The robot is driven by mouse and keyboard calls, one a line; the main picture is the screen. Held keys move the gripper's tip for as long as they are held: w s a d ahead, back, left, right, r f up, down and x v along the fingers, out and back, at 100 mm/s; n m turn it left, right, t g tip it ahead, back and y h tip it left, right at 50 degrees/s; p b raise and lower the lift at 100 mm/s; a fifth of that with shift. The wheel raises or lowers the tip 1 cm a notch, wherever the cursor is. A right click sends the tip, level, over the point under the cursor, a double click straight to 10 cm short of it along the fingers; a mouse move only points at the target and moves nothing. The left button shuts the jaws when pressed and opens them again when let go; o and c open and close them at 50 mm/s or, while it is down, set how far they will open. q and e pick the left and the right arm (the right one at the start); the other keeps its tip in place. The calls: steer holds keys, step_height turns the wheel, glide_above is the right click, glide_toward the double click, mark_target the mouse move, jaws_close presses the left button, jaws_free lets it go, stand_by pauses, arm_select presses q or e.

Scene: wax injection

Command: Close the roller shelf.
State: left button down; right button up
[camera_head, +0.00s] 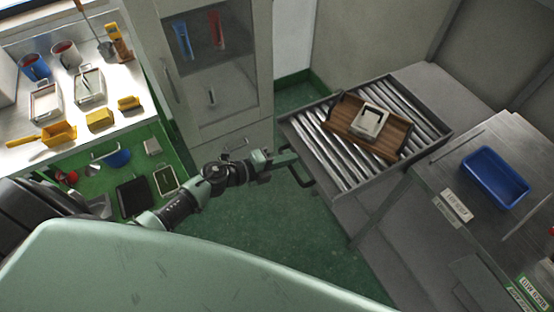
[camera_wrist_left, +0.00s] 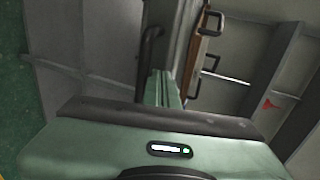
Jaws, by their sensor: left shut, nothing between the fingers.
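The roller shelf (camera_head: 283,122) is a dark grey frame with several metal rollers, and it sticks out over the green floor in the head view. Its black handle (camera_head: 311,180) is on the near left side. A wooden tray (camera_head: 395,147) with a metal mould (camera_head: 383,112) lies on the rollers; the tray (camera_wrist_left: 190,52) shows edge-on in the left wrist view. My left gripper (camera_head: 294,154) is shut and empty, close beside the handle and the shelf's front edge. In the left wrist view its fingers (camera_wrist_left: 160,88) are together; contact is unclear. My right gripper is not in view.
A grey cabinet (camera_head: 230,134) with a glass door stands left of the shelf. A blue bin (camera_head: 494,178) sits on the grey worktop at right. A white table (camera_head: 72,120) with tools and cups is at left. Green floor (camera_head: 262,235) is clear in the middle.

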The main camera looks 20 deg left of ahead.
arm_select(q)
steer(key=shift+w+d+f, duration=0.1)
steer(key=shift+w+d, duration=0.1)
steer(key=shift+w, duration=0.05)
